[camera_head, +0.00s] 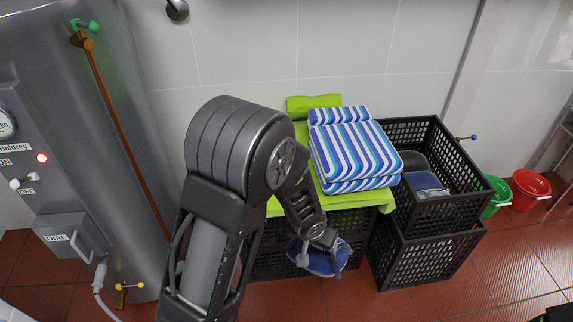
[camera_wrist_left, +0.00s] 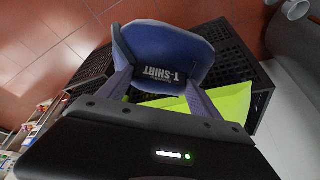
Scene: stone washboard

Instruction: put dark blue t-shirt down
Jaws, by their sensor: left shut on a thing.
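The dark blue t-shirt (camera_head: 322,262) is a folded bundle in my left gripper (camera_head: 318,247), in front of the lower black crates and below the green cloth's front edge. In the left wrist view the t-shirt (camera_wrist_left: 165,42) shows a "T-SHIRT" label and sits between the two fingers of my left gripper (camera_wrist_left: 160,82), which are shut on it. My left arm hides part of the space to its left. My right gripper is not in view.
A blue-striped folded towel (camera_head: 355,150) lies on a green cloth (camera_head: 384,200) over crates. To the right, an open black crate (camera_head: 455,210) holds dark folded cloth (camera_head: 425,182). Green (camera_head: 495,195) and red (camera_head: 530,190) buckets stand farther right. A grey boiler (camera_head: 95,130) stands left.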

